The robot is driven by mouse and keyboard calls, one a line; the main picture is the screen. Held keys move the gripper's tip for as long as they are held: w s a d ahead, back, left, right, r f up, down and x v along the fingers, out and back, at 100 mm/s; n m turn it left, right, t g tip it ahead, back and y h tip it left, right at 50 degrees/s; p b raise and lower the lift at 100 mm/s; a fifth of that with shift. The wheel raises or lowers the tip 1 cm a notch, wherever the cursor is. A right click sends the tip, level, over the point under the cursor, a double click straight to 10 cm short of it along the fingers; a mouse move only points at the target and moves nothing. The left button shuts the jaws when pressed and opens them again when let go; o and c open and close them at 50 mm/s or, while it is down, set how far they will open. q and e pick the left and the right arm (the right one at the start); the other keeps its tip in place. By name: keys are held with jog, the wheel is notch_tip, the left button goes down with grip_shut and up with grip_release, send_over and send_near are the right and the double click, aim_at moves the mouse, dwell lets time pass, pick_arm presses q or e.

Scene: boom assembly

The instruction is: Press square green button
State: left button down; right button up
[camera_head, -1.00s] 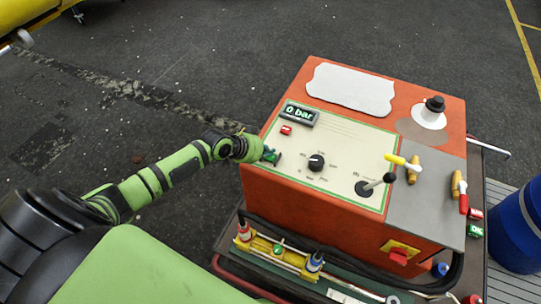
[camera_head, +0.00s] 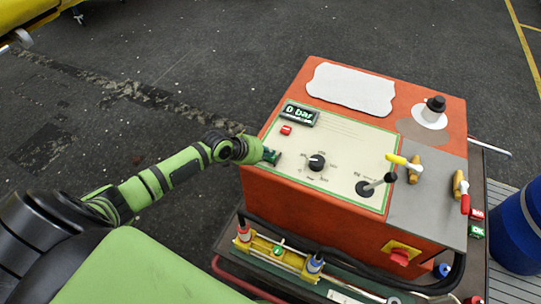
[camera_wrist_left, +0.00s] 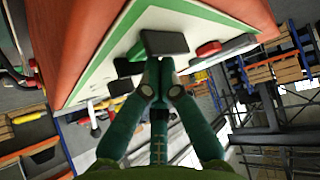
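The orange control box (camera_head: 320,190) has a cream, green-edged panel (camera_head: 340,135) on its sloping top. My left gripper (camera_head: 268,156) is at the panel's left edge, below the red button (camera_head: 286,130). A dark green piece shows at its tip; I cannot tell button from fingertip there, and no other square green button shows on the panel. In the left wrist view the fingers of my left gripper (camera_wrist_left: 160,66) are together, empty, just under a dark block (camera_wrist_left: 165,43) by the panel. Contact cannot be told. The red button (camera_wrist_left: 208,48) is to its right.
A "0 bar" display (camera_head: 300,114), a black knob (camera_head: 316,161) and a lever (camera_head: 378,184) are on the panel. Yellow (camera_head: 402,163) and red-handled (camera_head: 463,195) valves stand to the right. A blue barrel (camera_head: 517,232) is at the right edge. The floor beyond the box is clear.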

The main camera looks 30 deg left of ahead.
pick_arm(q)
jog(key=shift+r+p, duration=0.85)
jog(key=shift+p, duration=0.05)
jog(key=shift+r, duration=0.1)
notch_tip(320, 180, up, 5)
jog(key=p, duration=0.5)
jog(key=shift+d, duration=0.1)
dwell(0.5)
